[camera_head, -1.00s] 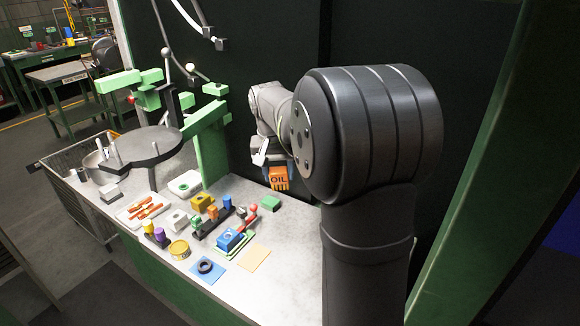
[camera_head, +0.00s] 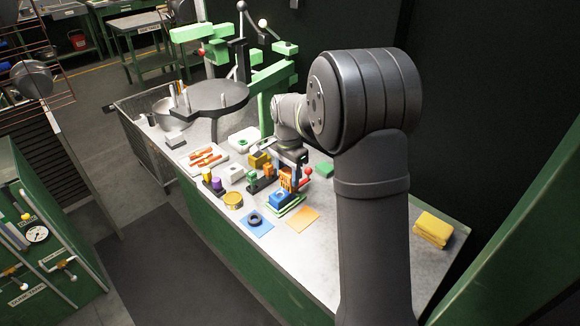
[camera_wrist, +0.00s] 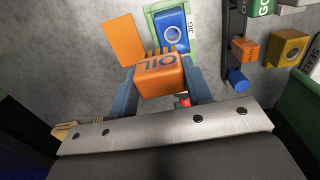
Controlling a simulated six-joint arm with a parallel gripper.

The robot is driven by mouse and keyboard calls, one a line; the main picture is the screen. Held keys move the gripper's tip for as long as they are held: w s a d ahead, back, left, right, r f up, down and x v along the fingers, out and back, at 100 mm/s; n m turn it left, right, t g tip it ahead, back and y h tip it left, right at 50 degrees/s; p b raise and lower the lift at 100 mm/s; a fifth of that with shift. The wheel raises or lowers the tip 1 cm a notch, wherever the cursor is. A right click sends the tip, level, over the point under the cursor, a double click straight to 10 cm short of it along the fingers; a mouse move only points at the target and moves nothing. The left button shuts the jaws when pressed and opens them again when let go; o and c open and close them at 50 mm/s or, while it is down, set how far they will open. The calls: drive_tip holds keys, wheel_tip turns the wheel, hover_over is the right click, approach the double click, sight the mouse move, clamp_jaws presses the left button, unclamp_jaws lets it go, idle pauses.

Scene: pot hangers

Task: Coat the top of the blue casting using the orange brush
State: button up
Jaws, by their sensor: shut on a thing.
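The blue casting (camera_head: 280,198) sits in a green jig (camera_head: 297,204) on the grey bench. In the wrist view the casting (camera_wrist: 172,30) shows a round ring on its top, and the jig (camera_wrist: 151,16) frames it. My gripper (camera_wrist: 160,84) is shut on the orange brush (camera_wrist: 158,76), a block marked OIL. Its bristles point toward the casting's near edge in the picture. I cannot tell whether they touch it. In the head view the brush (camera_head: 286,181) is partly hidden beside the casting, under my gripper.
An orange sheet (camera_head: 301,219) and a blue sheet with a black ring (camera_head: 254,220) lie in front of the jig. Coloured blocks, including a yellow one (camera_wrist: 289,48), stand close by. Yellow sponges (camera_head: 433,228) lie at right. The bench between sheet and sponges is clear.

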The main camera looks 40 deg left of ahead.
drive_tip(key=shift+f, duration=0.35)
